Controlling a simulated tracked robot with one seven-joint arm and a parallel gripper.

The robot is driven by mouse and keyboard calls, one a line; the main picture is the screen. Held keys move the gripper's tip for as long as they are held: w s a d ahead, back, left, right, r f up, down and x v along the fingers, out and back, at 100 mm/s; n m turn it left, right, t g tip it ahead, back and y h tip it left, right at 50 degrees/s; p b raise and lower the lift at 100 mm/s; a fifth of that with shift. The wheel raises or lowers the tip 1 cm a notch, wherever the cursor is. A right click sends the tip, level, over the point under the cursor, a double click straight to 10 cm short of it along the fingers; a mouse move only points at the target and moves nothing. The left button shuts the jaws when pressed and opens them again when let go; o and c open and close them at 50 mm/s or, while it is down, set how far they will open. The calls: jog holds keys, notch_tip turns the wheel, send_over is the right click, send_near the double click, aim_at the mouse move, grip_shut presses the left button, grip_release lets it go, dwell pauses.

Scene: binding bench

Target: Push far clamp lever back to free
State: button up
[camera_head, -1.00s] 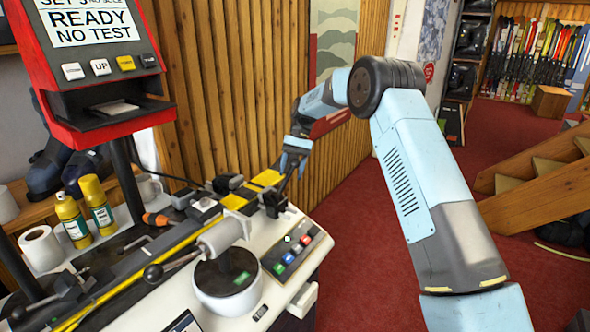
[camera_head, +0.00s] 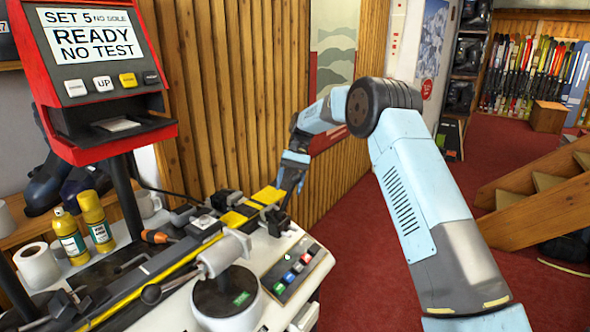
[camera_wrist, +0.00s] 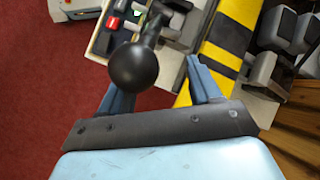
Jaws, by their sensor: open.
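The far clamp (camera_head: 276,220) sits at the far end of the bench, by the yellow-and-black striped rail. Its lever ends in a round black knob (camera_wrist: 137,67), seen close up in the wrist view. My gripper (camera_head: 288,190) is at this far clamp, pointing down. In the wrist view my gripper (camera_wrist: 160,82) is open, one blue finger on each side, with the knob between them in the picture, nearer the left finger. I cannot tell whether a finger touches the lever.
A row of coloured buttons (camera_head: 292,272) lies right of the rail. A red display unit (camera_head: 95,75) stands at the left. A slatted wood wall (camera_head: 240,100) rises behind the bench.

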jog(key=v, duration=1.3)
jog(key=shift+a, duration=0.1)
jog(key=shift+c, duration=0.4)
